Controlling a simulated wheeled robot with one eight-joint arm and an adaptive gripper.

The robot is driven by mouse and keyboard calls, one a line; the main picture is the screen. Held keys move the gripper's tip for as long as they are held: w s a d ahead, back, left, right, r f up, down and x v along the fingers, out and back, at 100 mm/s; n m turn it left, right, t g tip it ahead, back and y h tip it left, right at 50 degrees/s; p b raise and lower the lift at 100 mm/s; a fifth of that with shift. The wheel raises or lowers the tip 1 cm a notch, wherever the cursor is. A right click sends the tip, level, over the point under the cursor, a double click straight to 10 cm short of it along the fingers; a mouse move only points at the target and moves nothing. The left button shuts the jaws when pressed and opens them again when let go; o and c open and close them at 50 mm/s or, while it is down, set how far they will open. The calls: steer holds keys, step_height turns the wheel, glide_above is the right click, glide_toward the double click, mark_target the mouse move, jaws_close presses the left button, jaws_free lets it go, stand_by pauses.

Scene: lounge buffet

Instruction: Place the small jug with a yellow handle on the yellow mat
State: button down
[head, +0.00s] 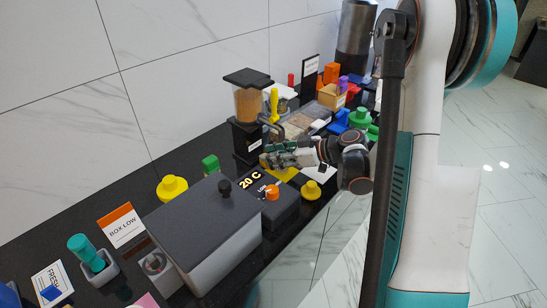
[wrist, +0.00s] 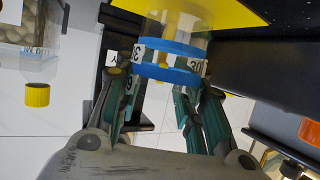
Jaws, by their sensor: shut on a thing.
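My gripper (head: 272,158) reaches in from the right over the yellow mat (head: 287,174), which lies beside the dark control box. In the wrist view, my gripper (wrist: 158,95) is shut on a clear vessel with a blue band (wrist: 168,62) and number labels, taken to be the small jug. Its yellow handle cannot be made out, and in the head view the fingers and wrist largely hide it. The mat also shows at the top of the wrist view (wrist: 235,8), close to the vessel's end. Whether they touch cannot be told.
The control box (head: 285,211) with an orange knob and a grey lidded box (head: 200,228) stand left of the mat. A yellow knobbed piece (head: 311,190) is close in front. A dispenser (head: 247,105) stands behind. Several coloured pieces crowd the counter's far end.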

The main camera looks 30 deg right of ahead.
steer(key=c, duration=1)
jaws_free()
steer(key=shift+f, duration=0.1)
steer(key=shift+c, duration=0.2)
steer(key=shift+r, duration=0.2)
steer(key=p+v, duration=0.3)
steer(key=v, duration=0.9)
steer(key=shift+o, duration=0.3)
steer(key=o, duration=0.9)
